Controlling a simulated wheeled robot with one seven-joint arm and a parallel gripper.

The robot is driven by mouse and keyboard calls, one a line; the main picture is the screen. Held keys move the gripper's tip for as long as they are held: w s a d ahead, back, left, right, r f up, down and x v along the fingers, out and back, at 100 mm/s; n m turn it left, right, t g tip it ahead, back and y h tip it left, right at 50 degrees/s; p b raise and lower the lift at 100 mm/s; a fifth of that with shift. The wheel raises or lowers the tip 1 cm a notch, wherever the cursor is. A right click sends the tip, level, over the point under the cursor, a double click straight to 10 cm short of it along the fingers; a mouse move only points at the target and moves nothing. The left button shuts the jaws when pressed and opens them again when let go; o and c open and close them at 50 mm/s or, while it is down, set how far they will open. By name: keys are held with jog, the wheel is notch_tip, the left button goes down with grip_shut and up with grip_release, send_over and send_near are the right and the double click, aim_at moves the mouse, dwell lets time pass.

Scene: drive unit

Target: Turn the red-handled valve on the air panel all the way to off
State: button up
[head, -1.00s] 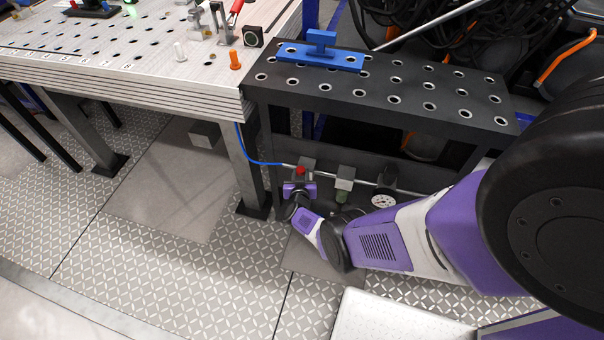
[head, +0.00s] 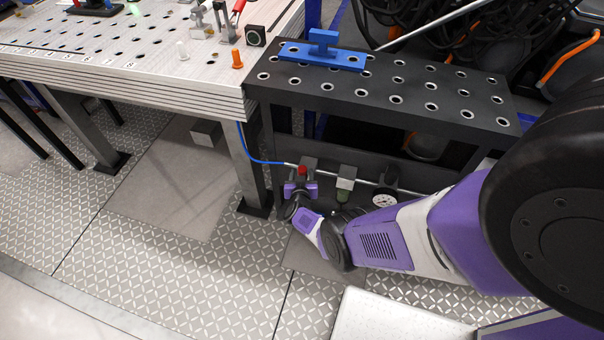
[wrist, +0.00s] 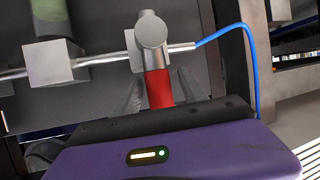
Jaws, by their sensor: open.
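The valve's red handle (wrist: 158,88) shows in the wrist view below its round grey hub (wrist: 151,30), on a square grey valve block (wrist: 135,48). The handle points from the hub toward my gripper (wrist: 158,92). My gripper's two grey fingers stand apart, one on each side of the handle; I cannot tell whether they touch it. The handle's lower end is hidden behind the gripper body. In the head view the valve's red part (head: 302,171) shows just above my gripper (head: 301,184), low on the air panel under the dark bench.
A blue hose (wrist: 240,50) runs from the pipe beside the valve. A filter unit (head: 345,184) and a round gauge (head: 384,199) sit to the right along the pipe. A table leg (head: 246,165) stands close on the left. The dark perforated bench (head: 400,112) is above.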

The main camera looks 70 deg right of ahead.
jog(key=p+v, duration=0.5)
jog(key=v, duration=0.2)
jog(key=shift+a, duration=0.2)
dwell(0.4)
